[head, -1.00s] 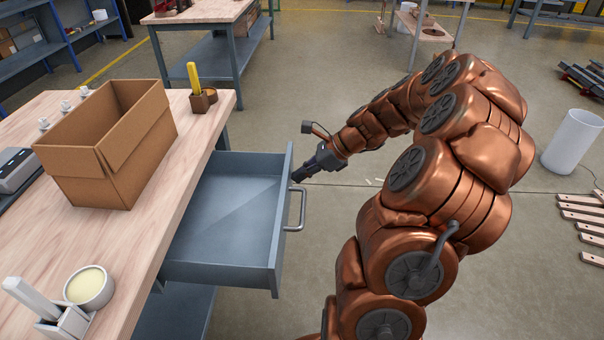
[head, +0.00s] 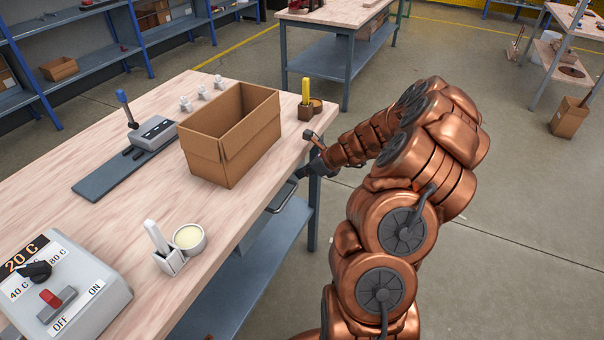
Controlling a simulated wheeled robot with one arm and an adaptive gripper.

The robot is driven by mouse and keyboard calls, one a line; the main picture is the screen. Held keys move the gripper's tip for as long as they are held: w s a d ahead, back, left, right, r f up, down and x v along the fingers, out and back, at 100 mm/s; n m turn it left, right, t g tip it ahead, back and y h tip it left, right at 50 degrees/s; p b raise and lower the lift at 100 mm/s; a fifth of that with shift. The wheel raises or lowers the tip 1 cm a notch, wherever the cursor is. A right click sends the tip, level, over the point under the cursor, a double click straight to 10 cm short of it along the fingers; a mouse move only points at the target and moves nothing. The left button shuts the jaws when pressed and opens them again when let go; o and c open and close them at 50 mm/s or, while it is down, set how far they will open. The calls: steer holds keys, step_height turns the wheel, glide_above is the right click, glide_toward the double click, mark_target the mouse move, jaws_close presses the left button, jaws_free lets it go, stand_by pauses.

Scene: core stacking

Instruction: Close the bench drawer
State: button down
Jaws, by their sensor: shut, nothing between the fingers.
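The grey bench drawer is pushed in under the wooden bench top (head: 110,215). Its inside does not show, and its front is mostly hidden beneath the bench edge. The drawer's metal handle (head: 284,197) sticks out just past the edge, below the cardboard box. My gripper (head: 299,176) is shut and empty, at the bench edge just beyond the handle's far end. Its fingertips are small and dark here, and I cannot tell whether they touch the drawer front.
On the bench stand an open cardboard box (head: 207,160), a small holder with a yellow item (head: 305,105), a bowl (head: 189,238), a white holder (head: 168,258) and a control box (head: 60,290).

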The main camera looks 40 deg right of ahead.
steer(key=shift+s, duration=0.1)
steer(key=shift+s+d+r, duration=0.1)
steer(key=shift+s+d, duration=0.1)
steer(key=shift+s, duration=0.1)
steer(key=s+d+f+v, duration=0.1)
steer(key=v, duration=1.1)
steer(key=shift+s+f, duration=0.25)
steer(key=shift+f, duration=0.05)
steer(key=shift+a+p, duration=0.1)
steer(key=shift+p, duration=0.2)
